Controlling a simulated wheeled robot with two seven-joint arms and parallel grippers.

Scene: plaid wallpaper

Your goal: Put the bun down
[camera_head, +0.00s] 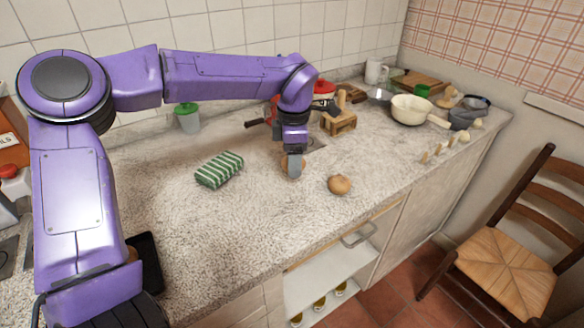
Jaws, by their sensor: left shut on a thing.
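My left gripper (293,167) points down over the middle of the counter and is shut on a bun (302,166). Only slivers of this tan bun show beside the fingers. It is at or just above the counter top (255,215); I cannot tell whether it touches. A second round brown bun (339,184) lies on the counter just right of the gripper and apart from it. My right gripper is not in view.
A green striped cloth bundle (219,169) lies left of the gripper. A wooden block (339,124) stands behind it. A white pot (412,110) and several small items are farther right. A chair (500,265) stands beyond the counter. The front counter is clear.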

